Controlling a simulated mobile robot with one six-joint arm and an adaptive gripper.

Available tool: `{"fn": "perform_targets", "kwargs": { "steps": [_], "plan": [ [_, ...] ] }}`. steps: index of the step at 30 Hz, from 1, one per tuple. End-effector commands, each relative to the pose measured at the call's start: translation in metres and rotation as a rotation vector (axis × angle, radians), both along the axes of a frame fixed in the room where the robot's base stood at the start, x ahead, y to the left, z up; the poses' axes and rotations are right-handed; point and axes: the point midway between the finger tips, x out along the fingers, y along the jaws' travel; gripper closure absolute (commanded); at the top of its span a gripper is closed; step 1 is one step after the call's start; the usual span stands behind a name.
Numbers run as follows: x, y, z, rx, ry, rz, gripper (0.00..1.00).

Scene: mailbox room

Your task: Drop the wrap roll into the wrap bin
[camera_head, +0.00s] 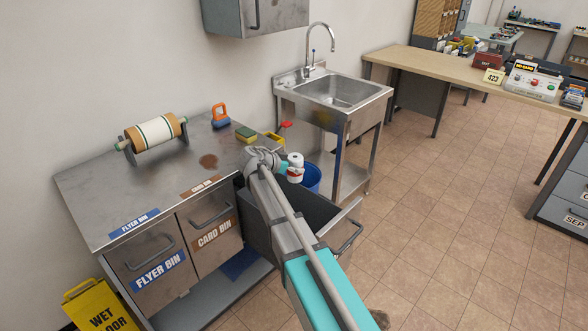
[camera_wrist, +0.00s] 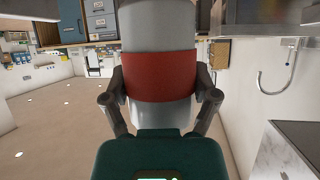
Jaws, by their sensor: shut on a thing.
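The wrap roll (camera_head: 295,169) is a white cylinder with a red band. My gripper (camera_head: 284,168) is shut on it and holds it up at the right end of the steel counter. In the wrist view my gripper (camera_wrist: 166,85) has a finger on each side of the red band of the roll (camera_wrist: 158,76). A grey bin (camera_head: 318,211) right of the card bin is pulled open. Its label is hidden, so I cannot read whether it is the wrap bin. The roll appears above its far side; exact alignment is unclear. My arm covers part of the bin.
The flyer bin (camera_head: 150,270) and card bin (camera_head: 213,243) are closed. A blue bucket (camera_head: 313,181) and steel sink (camera_head: 335,92) stand behind the roll. A striped roll on a holder (camera_head: 153,136), a blue-orange object (camera_head: 220,116) and a sponge (camera_head: 246,133) sit on the counter.

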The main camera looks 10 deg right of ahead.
Motion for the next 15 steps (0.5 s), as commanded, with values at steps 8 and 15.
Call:
{"fn": "perform_targets", "kwargs": {
  "steps": [8,15],
  "plan": [
    [0.000,-0.001,-0.001,0.000,0.000,-0.001,0.56],
    [0.000,-0.001,-0.011,0.000,0.000,-0.001,0.56]
  ]
}}
